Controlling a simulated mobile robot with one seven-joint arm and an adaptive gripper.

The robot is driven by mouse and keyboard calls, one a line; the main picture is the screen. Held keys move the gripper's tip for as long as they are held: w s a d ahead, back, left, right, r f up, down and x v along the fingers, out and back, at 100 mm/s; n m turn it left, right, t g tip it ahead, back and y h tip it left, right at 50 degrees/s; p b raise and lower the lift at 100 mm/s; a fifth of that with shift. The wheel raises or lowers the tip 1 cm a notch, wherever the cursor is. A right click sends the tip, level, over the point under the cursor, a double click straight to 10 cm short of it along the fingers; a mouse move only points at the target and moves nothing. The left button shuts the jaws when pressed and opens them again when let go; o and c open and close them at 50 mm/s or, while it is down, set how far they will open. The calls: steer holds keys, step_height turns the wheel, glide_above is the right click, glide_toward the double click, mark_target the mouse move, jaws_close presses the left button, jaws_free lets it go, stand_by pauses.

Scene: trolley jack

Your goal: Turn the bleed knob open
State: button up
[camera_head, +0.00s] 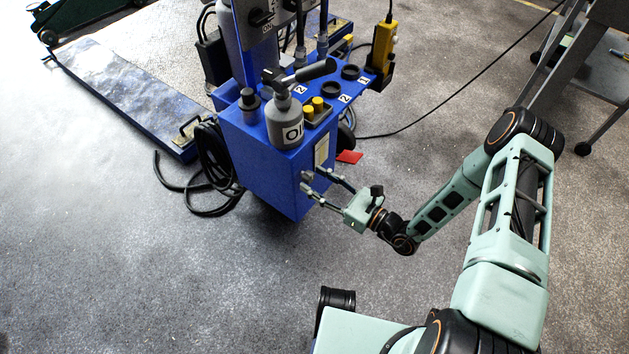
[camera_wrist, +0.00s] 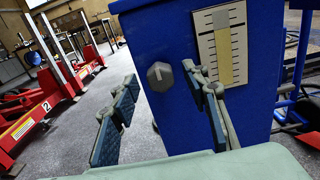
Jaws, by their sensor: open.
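The bleed knob (camera_wrist: 160,76) is a grey faceted knob with a pale line across its face. It sits on the face of the blue cabinet (camera_wrist: 182,115) in the wrist view. In the head view the knob (camera_head: 307,176) is a small grey spot low on the cabinet's right-hand face. My gripper (camera_head: 314,181) is open and empty, pointing at that face. In the wrist view the knob shows between the two fingertips, clear of both. The depth left between the tips and the knob is hard to tell.
A level gauge (camera_wrist: 224,45) is right of the knob. The cabinet top holds a grey oil bottle (camera_head: 285,122) and yellow-capped items (camera_head: 313,107). Black hoses (camera_head: 208,170) hang at its left. A red piece (camera_head: 349,157) lies behind my gripper. The front floor is clear.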

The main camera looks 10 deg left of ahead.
steer(key=shift+w+a, duration=0.15)
steer(key=shift+a, duration=0.35)
jaws_close()
